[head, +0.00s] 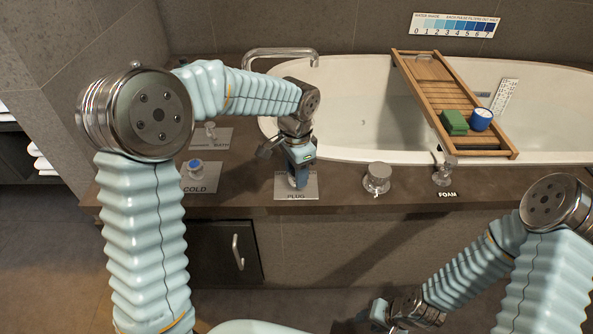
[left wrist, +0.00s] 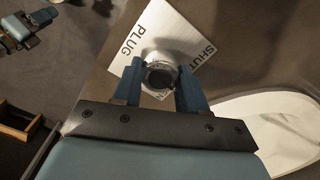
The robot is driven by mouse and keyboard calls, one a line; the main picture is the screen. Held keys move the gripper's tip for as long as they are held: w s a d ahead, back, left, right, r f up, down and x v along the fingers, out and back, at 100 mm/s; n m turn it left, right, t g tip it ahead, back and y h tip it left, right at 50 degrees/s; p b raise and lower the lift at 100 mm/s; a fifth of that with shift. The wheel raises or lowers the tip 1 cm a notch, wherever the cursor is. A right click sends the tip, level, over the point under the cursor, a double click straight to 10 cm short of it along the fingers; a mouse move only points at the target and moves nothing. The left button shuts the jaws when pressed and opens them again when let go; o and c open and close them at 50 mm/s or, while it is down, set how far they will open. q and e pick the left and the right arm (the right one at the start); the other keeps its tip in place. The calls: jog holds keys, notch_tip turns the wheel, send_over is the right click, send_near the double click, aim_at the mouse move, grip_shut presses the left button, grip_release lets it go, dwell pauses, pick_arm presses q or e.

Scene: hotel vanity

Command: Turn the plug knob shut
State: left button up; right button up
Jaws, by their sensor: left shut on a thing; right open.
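The plug knob (left wrist: 160,72) is a round metal knob with a dark centre in the left wrist view. It stands on a pale plate (left wrist: 178,32) marked PLUG, SHUT and a partly covered word ending in N. In the head view the PLUG plate (head: 297,193) lies on the tub deck, and my gripper hides the knob. My left gripper (head: 298,182) points down over it. In the left wrist view its blue fingers (left wrist: 161,88) are shut on the knob, one on each side. My right gripper (head: 388,312) is open and empty, low in front of the deck.
The COLD knob (head: 195,168) stands left of the plug plate. A metal knob (head: 377,178) and the FOAM fitting (head: 443,174) stand to the right. A faucet (head: 280,53) rises behind.

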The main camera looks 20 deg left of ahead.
pick_arm(q)
jog(key=n, duration=0.4)
jog(key=shift+n, duration=2.5)
jog(key=o, duration=1.1)
jog(key=shift+c, duration=0.2)
notch_tip(320, 180, up, 14)
jog(key=p, duration=0.1)
jog(key=shift+f, duration=0.1)
